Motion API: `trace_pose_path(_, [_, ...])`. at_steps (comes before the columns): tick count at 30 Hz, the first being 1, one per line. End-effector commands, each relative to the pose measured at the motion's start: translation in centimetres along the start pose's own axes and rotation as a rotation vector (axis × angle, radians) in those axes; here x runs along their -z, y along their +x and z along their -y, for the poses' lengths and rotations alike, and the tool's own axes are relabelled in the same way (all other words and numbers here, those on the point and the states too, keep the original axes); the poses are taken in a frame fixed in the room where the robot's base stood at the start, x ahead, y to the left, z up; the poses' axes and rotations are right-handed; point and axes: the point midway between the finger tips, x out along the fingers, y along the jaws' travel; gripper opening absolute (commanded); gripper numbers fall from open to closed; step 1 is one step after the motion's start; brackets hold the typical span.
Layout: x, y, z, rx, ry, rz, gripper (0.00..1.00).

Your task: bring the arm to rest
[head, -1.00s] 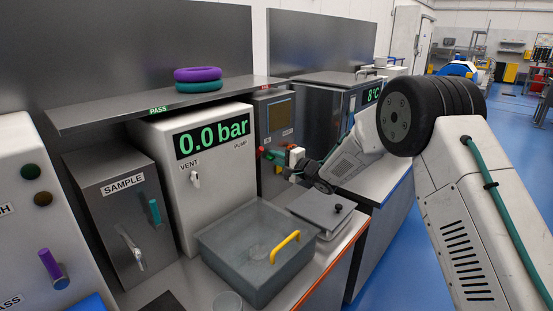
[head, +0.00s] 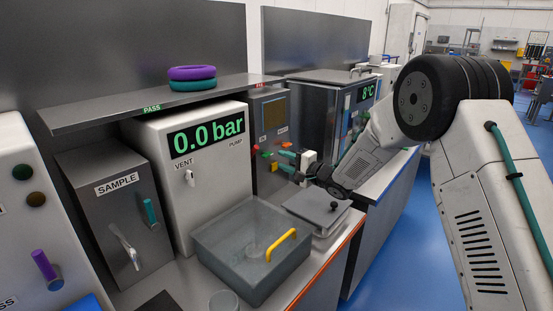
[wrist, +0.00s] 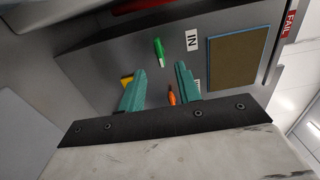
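My gripper (head: 282,161) is in front of the grey control panel (head: 269,111) in the head view, held above the bench and clear of the scale-like plate below. Its two teal fingers are apart with nothing between them; the wrist view also shows my gripper (wrist: 160,68) open and empty. Beyond the fingers in the wrist view are a green button (wrist: 159,51), an orange button (wrist: 171,97) and a yellow part (wrist: 127,80) on the panel. My arm is stretched forward from the right.
A clear tub with a yellow handle (head: 281,245) stands on the bench. Purple (head: 192,73) and teal (head: 192,85) rings lie on the shelf (head: 120,106). Blue floor (head: 400,235) is free at right.

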Motion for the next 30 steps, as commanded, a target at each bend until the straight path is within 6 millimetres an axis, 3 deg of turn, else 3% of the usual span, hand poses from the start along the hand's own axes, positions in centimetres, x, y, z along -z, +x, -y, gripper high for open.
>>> trace_pose_path(5, [0.1, -1.6, 0.0, 0.000, 0.000, -0.001, 0.34])
trace_pose_path(14, [0.0, -1.7, 0.0, 0.000, 0.000, -0.001, 0.34])
trace_pose_path(20, [1.4, -3.0, 2.4, -0.055, -0.098, -0.089, 0.34])
trace_pose_path(23, [2.9, -5.4, 5.3, -0.149, -0.227, -0.203, 0.34])
trace_pose_path(27, [4.6, -11.0, 9.2, -0.351, -0.413, -0.366, 0.34])
trace_pose_path(30, [4.7, -15.8, 11.2, -0.517, -0.513, -0.443, 0.34])
